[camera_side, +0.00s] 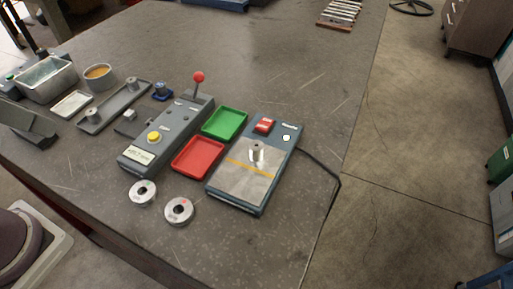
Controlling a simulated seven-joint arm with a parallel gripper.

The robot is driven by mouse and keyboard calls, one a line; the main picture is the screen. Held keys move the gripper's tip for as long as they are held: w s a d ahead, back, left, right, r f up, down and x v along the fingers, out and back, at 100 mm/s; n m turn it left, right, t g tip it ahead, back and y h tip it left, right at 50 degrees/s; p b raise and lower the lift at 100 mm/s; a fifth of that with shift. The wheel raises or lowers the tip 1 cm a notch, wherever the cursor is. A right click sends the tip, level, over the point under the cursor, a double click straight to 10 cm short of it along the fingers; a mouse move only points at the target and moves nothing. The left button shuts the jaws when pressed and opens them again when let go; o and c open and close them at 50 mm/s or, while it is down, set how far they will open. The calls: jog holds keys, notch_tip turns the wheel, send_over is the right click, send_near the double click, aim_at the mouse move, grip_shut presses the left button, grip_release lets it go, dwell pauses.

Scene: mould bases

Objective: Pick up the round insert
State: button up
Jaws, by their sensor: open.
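The left ring (131,191) is just in front of the control box, and the right ring (169,212) is slightly nearer and bears a small red mark. A small upright silver cylinder (257,153) stands on the metal plate of the blue-grey base unit (238,188). I cannot tell which of these is the round insert. My gripper is not clearly visible in this view.
A red tray (198,155) and a green tray (225,123) lie empty between the base unit and the control box (170,135), whose red-knobbed lever (198,78) stands up. Metal bins and a grey rail (124,100) are at left. The table's far middle is clear.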

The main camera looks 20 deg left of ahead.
notch_tip(320, 180, up, 4)
jog(key=n+g+h, duration=0.3)
jog(key=n+h, duration=0.5)
jog(key=n, duration=0.9)
send_near(256, 145)
jog(key=s+r, duration=0.2)
jog(key=s, duration=0.3)
jog(key=w+a+r+n+t+h, duration=0.1)
jog(key=w+r+n+t+h, duration=0.25)
jog(key=r+n, duration=0.4)
jog(key=shift+m+h, duration=0.35)
jog(key=shift+m, duration=0.2)
jog(key=f, duration=1.3)
jog(key=shift+w+f, duration=0.2)
jog(key=shift+w, duration=0.05)
jog(key=x, duration=0.7)
jog(key=shift+s+d+f, duration=0.2)
grip_shut()
